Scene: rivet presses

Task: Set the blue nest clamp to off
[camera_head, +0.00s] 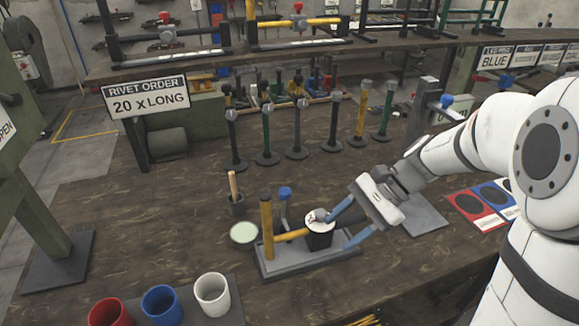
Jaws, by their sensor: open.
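A small press with a grey base (290,266) and a yellow column (267,228) stands on the bench at centre. A short post with a blue knob (286,193) rises behind it; it looks like the blue nest clamp, but I cannot tell its setting. A black block with a white top (319,236) sits on the base, with a small reddish-grey part on top. My gripper (337,232) comes from the right, its two blue fingers apart on the block's right side. I cannot tell whether they touch it. The blue knob is left of the fingers, apart from them.
Red, blue (162,304) and white cups stand at front left. A pale green disc (244,233) and a dark holder with a wooden handle (236,203) are left of the press. Several upright posts (297,130) line the back. Red and blue cards (475,208) lie right.

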